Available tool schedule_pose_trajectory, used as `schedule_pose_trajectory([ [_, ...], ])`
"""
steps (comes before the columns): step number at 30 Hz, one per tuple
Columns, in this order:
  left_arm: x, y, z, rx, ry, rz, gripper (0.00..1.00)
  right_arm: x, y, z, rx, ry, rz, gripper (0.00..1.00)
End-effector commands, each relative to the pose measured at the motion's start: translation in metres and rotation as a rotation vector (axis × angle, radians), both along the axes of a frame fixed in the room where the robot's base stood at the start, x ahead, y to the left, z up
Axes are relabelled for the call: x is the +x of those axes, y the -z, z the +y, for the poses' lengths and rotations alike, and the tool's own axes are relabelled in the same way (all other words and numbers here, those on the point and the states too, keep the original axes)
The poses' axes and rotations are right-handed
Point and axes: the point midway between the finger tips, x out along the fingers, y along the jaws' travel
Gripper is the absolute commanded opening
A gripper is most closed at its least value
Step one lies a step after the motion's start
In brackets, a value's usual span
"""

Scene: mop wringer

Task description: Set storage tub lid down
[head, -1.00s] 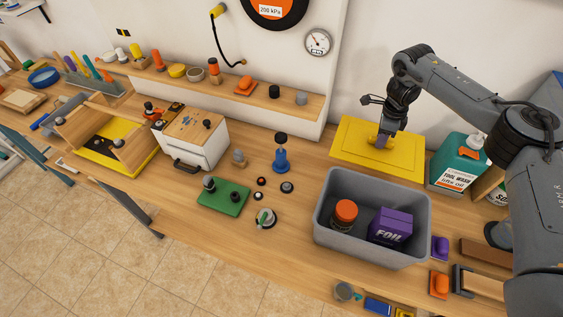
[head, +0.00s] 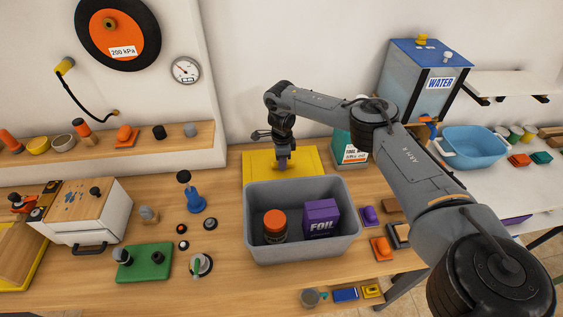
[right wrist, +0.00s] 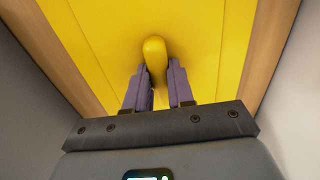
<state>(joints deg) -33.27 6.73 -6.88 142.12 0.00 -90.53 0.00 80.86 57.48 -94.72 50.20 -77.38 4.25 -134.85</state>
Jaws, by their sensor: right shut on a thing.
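The storage tub lid (head: 310,160) is a flat yellow panel behind the tub, level and at about bench height. Its near edge is partly hidden by the tub, and I cannot tell whether it fully touches the bench. My right gripper (head: 283,167) points down over the lid and is shut on its yellow handle (right wrist: 154,50), which sits between the fingers (right wrist: 156,88) in the right wrist view. The grey storage tub (head: 303,252) stands open in front, holding an orange-capped jar (head: 275,226) and a purple foil box (head: 320,219). My left gripper is not in view.
A teal tool wash jug (head: 348,146) stands just right of the lid, partly behind my right arm. The wall rises close behind. A blue stand (head: 190,193) and a green block (head: 144,262) are to the left. Purple (head: 369,215) and orange (head: 381,248) pieces lie right of the tub.

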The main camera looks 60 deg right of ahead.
Motion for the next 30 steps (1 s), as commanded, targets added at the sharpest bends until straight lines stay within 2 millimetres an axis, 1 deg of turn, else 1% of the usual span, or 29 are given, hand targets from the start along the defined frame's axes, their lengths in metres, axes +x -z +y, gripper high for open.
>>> schedule_pose_trajectory([
  [12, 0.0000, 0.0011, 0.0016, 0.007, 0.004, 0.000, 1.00, 0.0005, 0.0059, 0.0003, 0.000, -0.001, -0.001, 0.00],
  [13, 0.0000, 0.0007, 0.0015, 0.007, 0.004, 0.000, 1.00, 0.0005, 0.0052, 0.0003, 0.000, -0.001, -0.001, 0.27],
  [17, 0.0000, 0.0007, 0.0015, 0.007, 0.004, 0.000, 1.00, 0.0006, 0.0050, 0.0002, 0.000, -0.001, -0.001, 0.47],
  [26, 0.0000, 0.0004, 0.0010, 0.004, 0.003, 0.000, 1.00, 0.0005, 0.0041, 0.0002, 0.000, -0.001, -0.001, 0.48],
  [30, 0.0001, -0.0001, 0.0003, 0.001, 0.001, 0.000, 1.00, 0.0009, -0.0034, 0.0000, 0.000, 0.000, -0.004, 0.48],
])
